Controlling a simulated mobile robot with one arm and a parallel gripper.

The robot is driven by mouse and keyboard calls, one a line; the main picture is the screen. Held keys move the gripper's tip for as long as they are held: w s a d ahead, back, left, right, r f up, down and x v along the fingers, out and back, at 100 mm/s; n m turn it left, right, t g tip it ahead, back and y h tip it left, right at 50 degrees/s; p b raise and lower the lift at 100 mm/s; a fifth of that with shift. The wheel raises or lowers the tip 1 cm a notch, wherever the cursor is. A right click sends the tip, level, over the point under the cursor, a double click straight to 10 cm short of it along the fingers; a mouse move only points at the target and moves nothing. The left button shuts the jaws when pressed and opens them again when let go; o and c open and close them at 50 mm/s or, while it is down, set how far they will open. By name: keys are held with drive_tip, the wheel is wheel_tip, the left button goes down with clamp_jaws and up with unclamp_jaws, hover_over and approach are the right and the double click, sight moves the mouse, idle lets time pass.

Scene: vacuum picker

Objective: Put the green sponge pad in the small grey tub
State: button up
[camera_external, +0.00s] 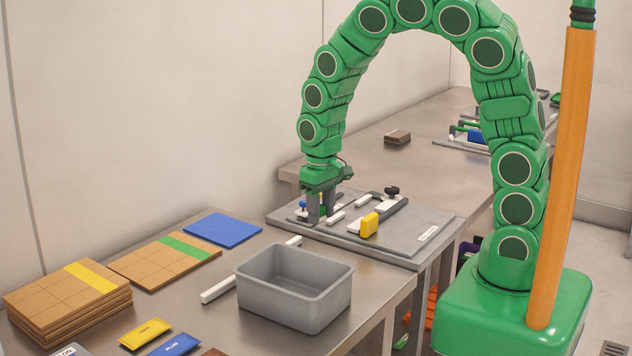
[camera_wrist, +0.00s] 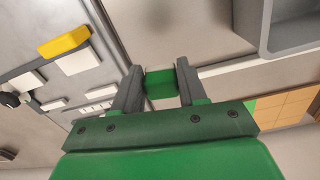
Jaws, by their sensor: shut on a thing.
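My gripper (camera_external: 320,207) is at the left edge of the grey fixture board. In the wrist view (camera_wrist: 159,76) its two fingers are closed on the green sponge pad (camera_wrist: 160,84), a small green block between the tips. The pad is hard to make out in the external view, and I cannot tell whether it is clear of the surface below. The small grey tub (camera_external: 262,295) stands on the metal bench, in front of my gripper and apart from it. Its inside looks empty. A corner of the tub (camera_wrist: 268,38) shows at the top right of the wrist view.
The grey board (camera_external: 400,237) carries a yellow block (camera_external: 369,225), white strips and a dark knob. A white bar (camera_external: 220,290) lies behind the tub. Tan tile stacks (camera_external: 70,300), a blue sheet (camera_external: 222,229), and yellow and blue packets (camera_external: 146,333) lie left of the tub.

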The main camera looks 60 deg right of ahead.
drive_tip(key=s+a+r+n, duration=0.1)
drive_tip(key=s+a+r, duration=0.1)
drive_tip(key=s+a, duration=0.6)
drive_tip(key=s+a+r, duration=0.2)
drive_tip(key=s+a, duration=0.3)
drive_tip(key=s, duration=0.7)
approach(297, 297)
drive_tip(key=s+a, duration=0.1)
drive_tip(key=s+a+f, duration=0.2)
drive_tip(key=shift+s, duration=0.4)
drive_tip(key=shift+w+a+f, duration=0.25)
drive_tip(key=shift+w+f, duration=0.2)
drive_tip(key=shift+f, duration=1.75)
drive_tip(key=shift+f, duration=0.15)
drive_tip(key=o, duration=1)
